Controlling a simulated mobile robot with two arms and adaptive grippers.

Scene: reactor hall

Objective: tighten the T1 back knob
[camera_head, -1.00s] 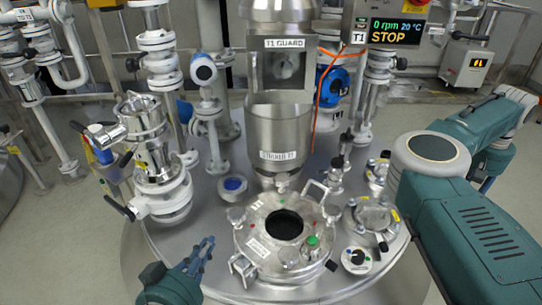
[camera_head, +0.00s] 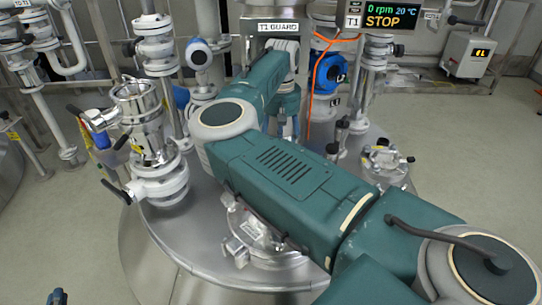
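The T1 vessel lid (camera_head: 238,252) shows only at its front left edge, with a latch-like metal bracket. My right arm (camera_head: 290,180) lies across the lid and hides most of it. I cannot make out the back knob behind the arm. The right arm's far end (camera_head: 288,105) points down below the T1 guard (camera_head: 277,27); its gripper fingers are hidden by the arm. Only the tip of my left gripper (camera_head: 57,297) shows at the bottom left edge, well away from the lid; whether it is open is unclear.
A metal valve column (camera_head: 145,130) with dark handles stands left of the lid. A blue instrument (camera_head: 328,73) and an orange cable stand behind the arm. A capped port (camera_head: 385,165) is on the right. The T1 display (camera_head: 392,15) reads 0 rpm, 20 °C, STOP.

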